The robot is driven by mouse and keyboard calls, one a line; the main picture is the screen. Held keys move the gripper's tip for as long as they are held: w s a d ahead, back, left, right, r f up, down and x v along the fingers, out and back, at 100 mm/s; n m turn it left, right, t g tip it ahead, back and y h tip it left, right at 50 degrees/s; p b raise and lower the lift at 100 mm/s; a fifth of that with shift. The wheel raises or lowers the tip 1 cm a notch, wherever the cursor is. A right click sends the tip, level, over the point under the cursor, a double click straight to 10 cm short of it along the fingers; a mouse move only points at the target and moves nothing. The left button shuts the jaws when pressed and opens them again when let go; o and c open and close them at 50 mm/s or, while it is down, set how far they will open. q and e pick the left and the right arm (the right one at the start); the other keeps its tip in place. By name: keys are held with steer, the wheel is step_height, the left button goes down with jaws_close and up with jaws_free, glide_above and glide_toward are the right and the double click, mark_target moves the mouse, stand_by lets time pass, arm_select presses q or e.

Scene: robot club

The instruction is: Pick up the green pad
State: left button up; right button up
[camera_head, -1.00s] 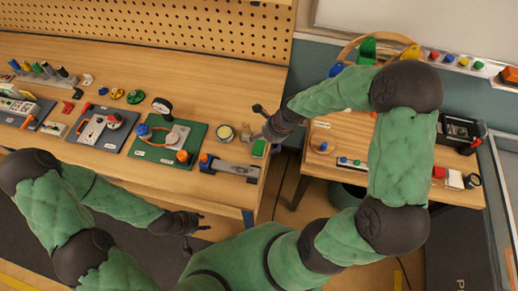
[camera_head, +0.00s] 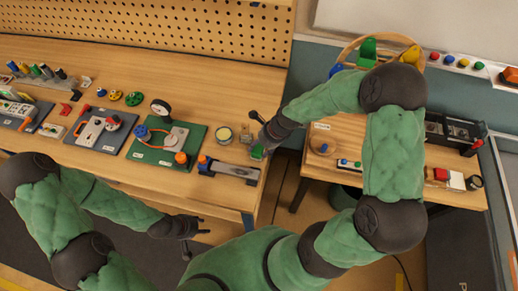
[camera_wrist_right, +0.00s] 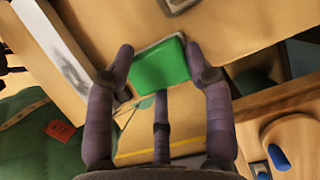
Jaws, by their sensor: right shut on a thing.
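The green pad (camera_wrist_right: 160,65) is a flat green rectangle with a pale rim, between the fingers of my right gripper (camera_wrist_right: 158,68) in the right wrist view. The fingers are shut on its two sides. In the head view the pad (camera_head: 257,152) shows as a small green patch under my right gripper (camera_head: 258,146), at the right edge of the wooden workbench. I cannot tell whether it is clear of the bench top. My left gripper (camera_head: 195,233) is empty in front of the bench, with its fingers apart.
A grey metal bar (camera_head: 232,170) lies just left of the pad, and a round tin (camera_head: 222,135) stands behind it. A dark green board (camera_head: 166,146) with a gauge is further left. A gap separates the bench from a smaller table (camera_head: 335,130) on the right.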

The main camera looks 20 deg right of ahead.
steer(key=shift+s, duration=0.1)
steer(key=shift+r, duration=0.4)
step_height(320, 180, up, 2)
steer(key=shift+r+p, duration=0.1)
steer(key=shift+p, duration=0.6)
steer(key=s+a+r+p, duration=0.4)
steer(key=s+a+r, duration=0.5)
steer(key=a+r, duration=0.1)
steer(key=shift+a, duration=0.3)
